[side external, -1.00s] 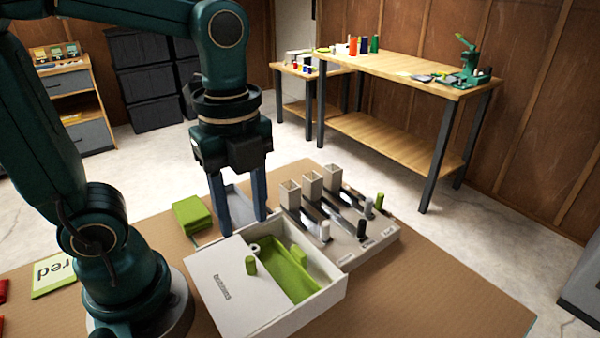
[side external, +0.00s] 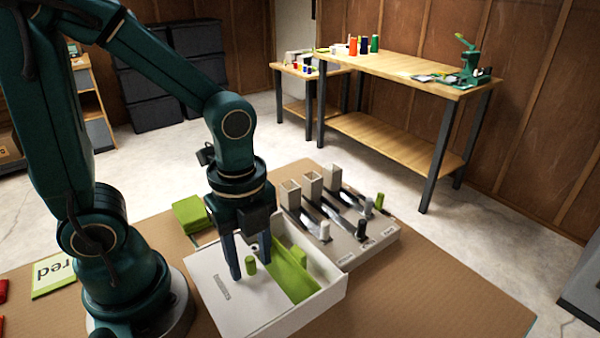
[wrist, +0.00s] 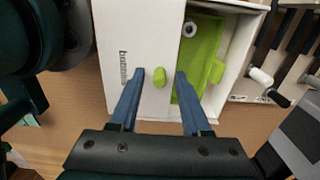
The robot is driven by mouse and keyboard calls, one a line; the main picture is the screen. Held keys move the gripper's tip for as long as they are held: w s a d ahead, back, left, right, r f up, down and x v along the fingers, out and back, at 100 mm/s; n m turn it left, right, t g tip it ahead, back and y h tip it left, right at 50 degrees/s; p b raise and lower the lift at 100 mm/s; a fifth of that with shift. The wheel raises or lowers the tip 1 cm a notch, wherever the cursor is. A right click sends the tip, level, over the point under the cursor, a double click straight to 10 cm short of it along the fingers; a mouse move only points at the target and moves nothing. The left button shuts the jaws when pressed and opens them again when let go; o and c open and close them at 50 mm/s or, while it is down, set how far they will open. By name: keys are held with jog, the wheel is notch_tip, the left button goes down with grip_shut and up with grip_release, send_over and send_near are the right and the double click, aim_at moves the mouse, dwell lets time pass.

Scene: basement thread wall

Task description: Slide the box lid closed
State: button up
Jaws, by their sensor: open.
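The white box (side external: 312,305) stands on the brown work surface, partly open on its right side. Its flat white lid (side external: 208,276), with dark lettering, covers the left part. A short green knob (side external: 250,265) stands on the lid near its right edge. My gripper (side external: 251,270) is open and pointing down at the lid. In the wrist view its two blue fingers (wrist: 158,74) lie on either side of the green knob (wrist: 159,77), with gaps showing. The uncovered part of the box shows a green lining (side external: 285,278) and a white ring (wrist: 191,29).
A grey rack (side external: 375,243) with upright square holders and several small pegs stands close behind the box to the right. The surface at front right is clear.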

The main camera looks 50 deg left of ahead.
grip_shut()
jog(key=shift+w, duration=4.9)
jog(key=shift+o, duration=0.2)
grip_release()
notch_tip(320, 180, up, 6)
jog(key=shift+s+r, duration=0.1)
jog(key=shift+r, duration=1.9)
